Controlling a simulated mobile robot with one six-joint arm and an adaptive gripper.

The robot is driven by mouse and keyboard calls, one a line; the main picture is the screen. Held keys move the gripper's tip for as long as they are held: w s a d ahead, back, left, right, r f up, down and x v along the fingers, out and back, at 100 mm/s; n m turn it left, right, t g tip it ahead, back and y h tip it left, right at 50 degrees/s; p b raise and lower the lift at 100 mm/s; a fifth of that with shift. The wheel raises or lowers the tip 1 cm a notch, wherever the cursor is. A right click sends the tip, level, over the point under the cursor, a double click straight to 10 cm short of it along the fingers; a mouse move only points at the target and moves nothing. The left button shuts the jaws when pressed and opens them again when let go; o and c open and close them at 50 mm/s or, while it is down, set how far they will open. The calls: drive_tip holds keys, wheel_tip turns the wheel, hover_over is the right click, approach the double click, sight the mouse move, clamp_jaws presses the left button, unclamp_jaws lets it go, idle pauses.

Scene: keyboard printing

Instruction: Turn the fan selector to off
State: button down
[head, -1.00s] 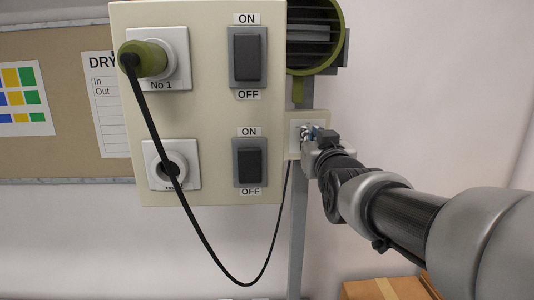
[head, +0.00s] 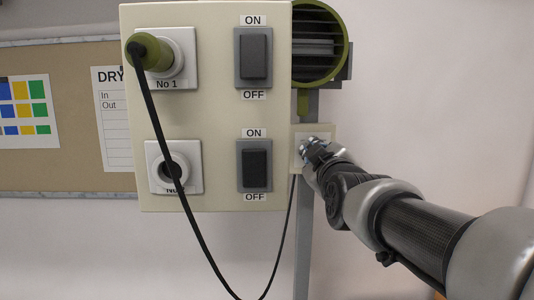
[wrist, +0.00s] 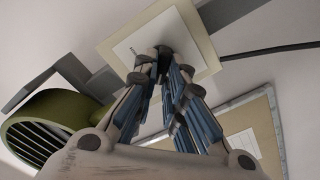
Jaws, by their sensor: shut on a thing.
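The fan selector is a small cream plate (head: 326,132) on the grey post under the green fan, right of the big switch panel. In the wrist view, the selector's plate (wrist: 113,48) has a paler inner square and a dark knob at its middle, mostly hidden by the fingers. My gripper (head: 306,146) reaches the plate from the lower right. In the wrist view, my gripper's two blue-grey fingers (wrist: 163,60) converge on the knob and are shut on it. The knob's pointer and any position marks cannot be made out.
The green fan housing (head: 322,45) is just above the selector. The switch panel (head: 218,120) stands close on the left, with two ON/OFF rocker switches and two sockets. A black cable (head: 200,232) loops from the upper plug past the selector. The wall at right is clear.

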idle(0.6)
drive_tip(key=c, duration=1.7)
unclamp_jaws()
drive_tip(key=shift+o, duration=0.2)
drive_tip(key=shift+s, duration=0.1)
drive_tip(key=s, duration=1.1)
drive_tip(key=shift+s, duration=0.4)
